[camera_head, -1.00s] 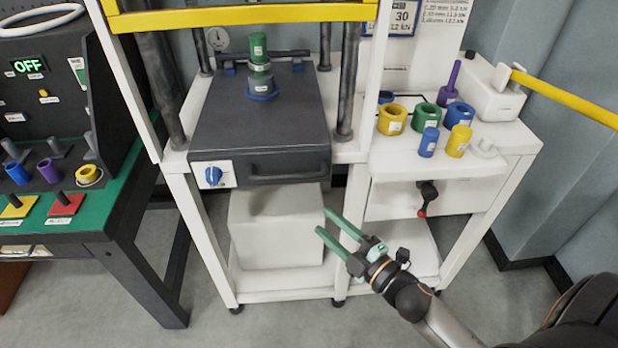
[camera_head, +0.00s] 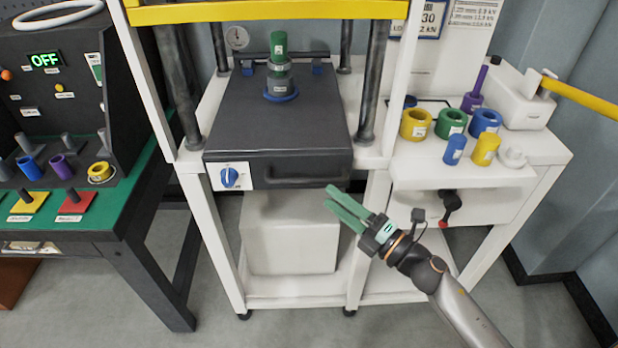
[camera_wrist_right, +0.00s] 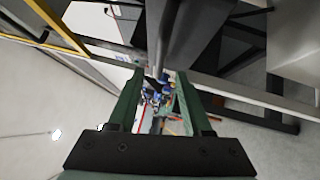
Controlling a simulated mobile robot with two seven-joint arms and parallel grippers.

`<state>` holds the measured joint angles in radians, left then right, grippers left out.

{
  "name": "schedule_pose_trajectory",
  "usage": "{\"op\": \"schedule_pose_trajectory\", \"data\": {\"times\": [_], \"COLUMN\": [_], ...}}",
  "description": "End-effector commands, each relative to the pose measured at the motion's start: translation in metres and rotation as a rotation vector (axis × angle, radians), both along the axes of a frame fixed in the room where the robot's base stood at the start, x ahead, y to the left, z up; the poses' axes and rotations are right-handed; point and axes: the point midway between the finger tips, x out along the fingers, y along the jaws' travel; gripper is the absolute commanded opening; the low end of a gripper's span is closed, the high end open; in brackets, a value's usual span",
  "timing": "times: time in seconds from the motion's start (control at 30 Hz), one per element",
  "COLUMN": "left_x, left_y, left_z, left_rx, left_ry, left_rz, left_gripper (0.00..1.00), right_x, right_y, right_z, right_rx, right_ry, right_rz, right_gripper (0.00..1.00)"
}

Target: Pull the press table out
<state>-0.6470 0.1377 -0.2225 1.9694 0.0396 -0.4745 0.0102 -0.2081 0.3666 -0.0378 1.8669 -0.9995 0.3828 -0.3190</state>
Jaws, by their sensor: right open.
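The press table (camera_head: 310,115) is a dark grey slab between the posts of the white press frame. It has a dark handle (camera_head: 305,176) along its front edge and a blue knob (camera_head: 229,177) at its front left. A stack of a blue ring, a grey piece and a green cylinder (camera_head: 278,50) stands upright on it. My right gripper (camera_head: 336,197) is open and empty, with green fingers, just below and right of the handle, apparently apart from it. In the right wrist view, the fingers (camera_wrist_right: 158,100) are spread wide. My left gripper is out of view.
A white side shelf (camera_head: 425,170) at right holds several coloured rings and cylinders. A black lever with a red tip (camera_head: 448,208) sticks out below it. A white block (camera_head: 290,235) sits under the press table. A green-topped bench (camera_head: 130,205) stands at left. Floor in front is clear.

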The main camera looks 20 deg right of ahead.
Motion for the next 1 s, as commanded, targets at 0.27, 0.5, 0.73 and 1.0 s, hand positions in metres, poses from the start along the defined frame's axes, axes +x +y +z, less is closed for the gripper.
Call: {"op": "schedule_pose_trajectory", "data": {"times": [0.27, 0.5, 0.73, 1.0], "left_x": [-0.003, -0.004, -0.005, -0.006], "left_y": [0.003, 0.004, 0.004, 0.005], "left_z": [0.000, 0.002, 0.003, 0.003], "left_rx": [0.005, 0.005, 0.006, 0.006], "left_ry": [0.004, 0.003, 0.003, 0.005], "left_rz": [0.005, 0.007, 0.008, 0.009], "left_gripper": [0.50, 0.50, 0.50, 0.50], "right_x": [0.029, 0.052, 0.064, 0.067], "right_y": [0.016, 0.029, 0.036, 0.038], "right_z": [0.006, 0.009, 0.010, 0.010], "right_rx": [0.001, 0.002, 0.002, 0.001], "right_ry": [-0.001, 0.000, 0.001, 0.002], "right_rz": [-0.001, -0.001, -0.001, -0.001], "right_gripper": [0.50, 0.50, 0.50, 0.50]}}
